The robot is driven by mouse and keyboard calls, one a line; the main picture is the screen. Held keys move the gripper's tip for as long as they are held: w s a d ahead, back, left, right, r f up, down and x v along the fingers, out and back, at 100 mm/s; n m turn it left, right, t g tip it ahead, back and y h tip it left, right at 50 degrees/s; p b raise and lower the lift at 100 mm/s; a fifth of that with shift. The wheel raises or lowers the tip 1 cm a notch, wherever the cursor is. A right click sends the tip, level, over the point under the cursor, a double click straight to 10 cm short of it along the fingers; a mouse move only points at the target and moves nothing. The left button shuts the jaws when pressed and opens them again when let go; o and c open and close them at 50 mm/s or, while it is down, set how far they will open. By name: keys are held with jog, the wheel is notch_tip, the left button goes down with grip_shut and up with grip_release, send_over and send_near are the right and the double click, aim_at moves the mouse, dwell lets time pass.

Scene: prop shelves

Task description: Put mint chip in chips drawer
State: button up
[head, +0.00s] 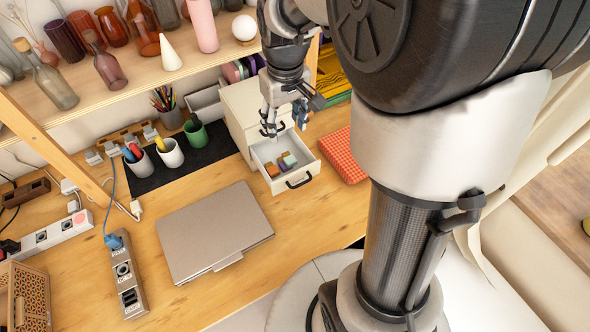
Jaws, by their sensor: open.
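The chips drawer (313,171) is pulled open from a small white cabinet (238,107) on the desk. Several small coloured chips lie inside it, orange, yellowish and pale green. A pale green chip, which looks like the mint chip (289,159), rests among them toward the drawer's right side. My gripper (272,131) points down above the back part of the drawer, open, with nothing visible between its fingers. The gripper and wrist hide part of the cabinet front, and the small size makes contact hard to judge.
A closed laptop (213,232) lies left of the drawer. A red patterned box (343,155) is close on its right. Pen cups (170,153) stand on a black mat (213,152). A shelf (120,75) with glass vases runs above. Power strips (124,277) lie at left.

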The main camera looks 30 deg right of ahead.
jog(key=s+a+r+t, duration=0.1)
jog(key=s+a+r, duration=0.3)
jog(key=s, duration=0.5)
jog(key=s+a+r+t, duration=0.2)
jog(key=s+a+r, duration=0.1)
jog(key=s, duration=0.7)
jog(key=shift+s+a+r, duration=0.25)
jog(key=shift+a+r, duration=0.15)
jog(key=shift+r, duration=0.1)
jog(key=shift+f+b, duration=0.6)
